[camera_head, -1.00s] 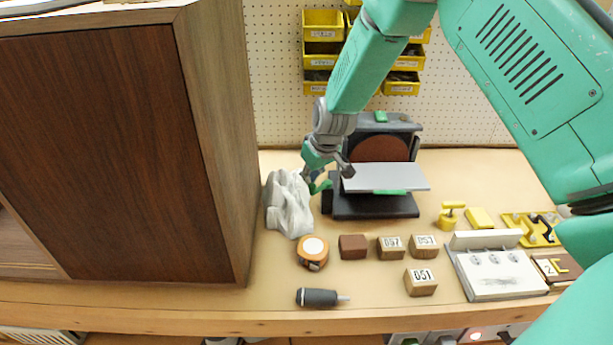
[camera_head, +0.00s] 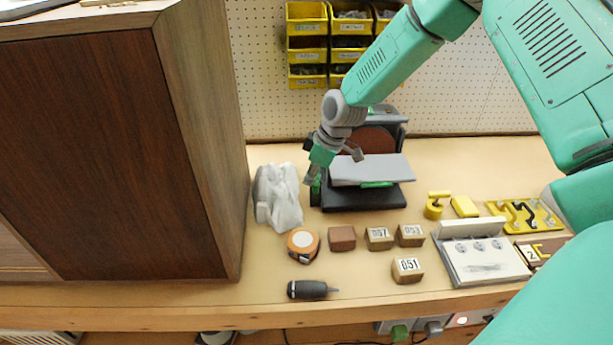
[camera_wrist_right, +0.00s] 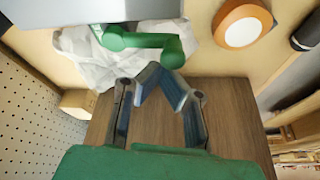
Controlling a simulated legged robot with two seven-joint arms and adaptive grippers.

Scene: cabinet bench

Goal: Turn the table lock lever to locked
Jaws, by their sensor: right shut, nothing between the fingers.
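The disc sander (camera_head: 366,196) stands at the back of the bench, with a grey table (camera_head: 372,168) and a dark round disc. The green lock lever (camera_wrist_right: 142,42) shows in the wrist view, running sideways below the grey table and bending at its right end. My right gripper (camera_head: 311,177) is at that side, shut and empty. In the wrist view its fingertips (camera_wrist_right: 165,74) meet right by the lever's bent end; I cannot tell whether they touch. My left gripper is not in view.
A crumpled white cloth (camera_head: 277,197) lies left of the sander, beside a tall wooden cabinet (camera_head: 100,150). A tape measure (camera_head: 303,243), several blocks (camera_head: 407,270) and a screwdriver (camera_head: 308,290) lie in front. A switch panel (camera_head: 483,258) is at the right.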

